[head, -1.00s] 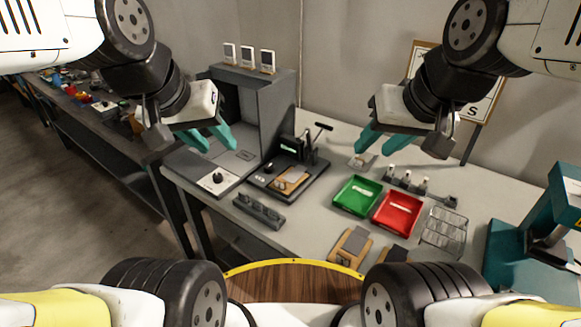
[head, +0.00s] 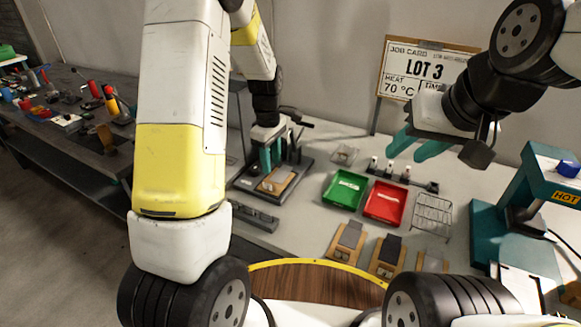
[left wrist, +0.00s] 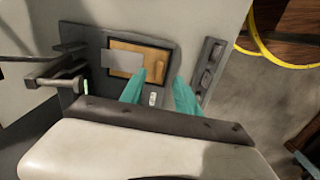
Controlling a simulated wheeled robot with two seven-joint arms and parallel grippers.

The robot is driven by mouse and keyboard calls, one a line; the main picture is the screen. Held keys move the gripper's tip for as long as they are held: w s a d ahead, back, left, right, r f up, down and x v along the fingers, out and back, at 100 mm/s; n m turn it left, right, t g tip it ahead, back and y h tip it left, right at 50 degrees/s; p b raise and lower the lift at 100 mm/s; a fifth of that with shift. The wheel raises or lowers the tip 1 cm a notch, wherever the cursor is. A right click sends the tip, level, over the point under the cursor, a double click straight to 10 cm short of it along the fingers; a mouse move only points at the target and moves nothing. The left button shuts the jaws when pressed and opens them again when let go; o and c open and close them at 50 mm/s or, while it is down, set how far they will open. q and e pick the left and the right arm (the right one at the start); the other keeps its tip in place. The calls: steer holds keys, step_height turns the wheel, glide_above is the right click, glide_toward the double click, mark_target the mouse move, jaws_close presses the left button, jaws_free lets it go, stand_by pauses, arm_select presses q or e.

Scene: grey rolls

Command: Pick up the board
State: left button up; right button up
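A tan wooden board (head: 275,181) lies in a dark fixture (head: 243,184) at the back left of the worktable. In the left wrist view the board (left wrist: 152,57) sits in a rectangular recess, with a grey strip (left wrist: 117,60) over its left part. My left gripper (head: 272,160) hangs just above the board with its teal fingers pointing down. In the left wrist view its fingers (left wrist: 160,78) are apart with nothing between them, near the board's lower right edge. I cannot tell whether they touch it. My right gripper (head: 405,152) is open and empty above the back of the table.
A green tray (head: 344,207) and a red tray (head: 385,220) stand right of the fixture. Several other boards with grey pieces (head: 348,240) lie at the front. A wire rack (head: 432,214) and a teal press (head: 490,225) stand right.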

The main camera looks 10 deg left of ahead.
mark_target(273, 182)
arm_select(q)
steer(key=shift+w+d+f, duration=0.1)
steer(key=shift+w+f, duration=0.05)
steer(key=shift+f, duration=0.35)
steer(key=shift+w+d+f, duration=0.1)
steer(key=shift+f, duration=0.35)
steer(key=f, duration=0.7)
steer(key=shift+s+a+f, duration=0.1)
steer(key=shift+s+a, duration=0.05)
steer(key=shift+a, duration=0.05)
jaws_close()
